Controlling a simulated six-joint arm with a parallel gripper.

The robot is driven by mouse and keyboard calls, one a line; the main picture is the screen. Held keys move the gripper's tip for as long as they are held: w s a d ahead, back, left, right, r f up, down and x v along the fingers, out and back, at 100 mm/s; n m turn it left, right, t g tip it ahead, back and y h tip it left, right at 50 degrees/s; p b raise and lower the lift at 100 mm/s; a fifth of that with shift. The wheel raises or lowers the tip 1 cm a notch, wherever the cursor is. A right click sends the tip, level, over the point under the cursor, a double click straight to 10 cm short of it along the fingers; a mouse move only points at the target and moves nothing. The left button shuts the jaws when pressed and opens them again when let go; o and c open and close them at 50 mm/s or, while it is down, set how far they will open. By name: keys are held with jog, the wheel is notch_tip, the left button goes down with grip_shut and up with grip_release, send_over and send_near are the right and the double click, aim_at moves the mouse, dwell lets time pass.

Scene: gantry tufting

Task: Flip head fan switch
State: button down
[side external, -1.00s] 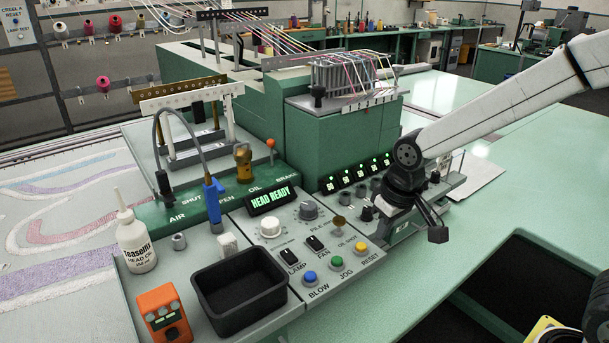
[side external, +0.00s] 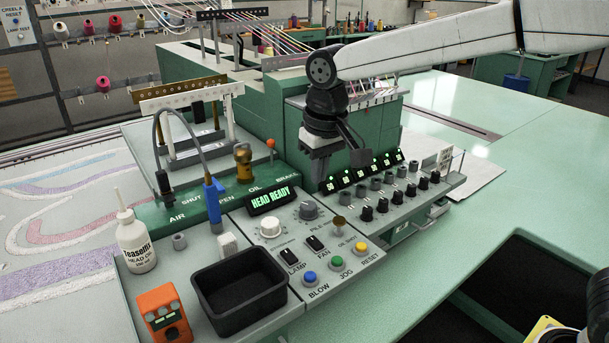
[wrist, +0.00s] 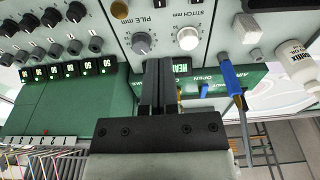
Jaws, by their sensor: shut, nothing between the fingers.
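The black fan rocker switch (side external: 315,243) sits on the grey control panel above the word FAN, right of the similar lamp switch (side external: 289,257). In the wrist view only a dark sliver that seems to be the fan switch (wrist: 163,2) shows at the top edge. My gripper (side external: 318,178) is up behind the panel, beside the green head housing, pointing down and apart from the switch. In the wrist view its fingers (wrist: 157,63) are together and empty, overlapping the picture of the lit HEAD READY display.
Around the switch are the grey pile knob (side external: 308,211), the white stitch knob (side external: 270,227), a brass knob (side external: 339,223) and blue, green and yellow buttons. A black tray (side external: 226,312) stands at left. Rows of black knobs (side external: 400,197) lie right. A hose with blue fitting (side external: 212,198) rises behind.

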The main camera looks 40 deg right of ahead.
aim_at(315, 242)
dwell(0.4)
jog(key=f, duration=0.4)
jog(key=w+f, duration=0.1)
jog(key=f, duration=0.9)
jog(key=shift+w, duration=0.35)
jog(key=shift+f, duration=0.2)
jog(key=shift+s, duration=0.1)
jog(key=shift+s+r, duration=0.2)
jog(key=shift+s, duration=0.4)
jog(key=shift+r, duration=0.2)
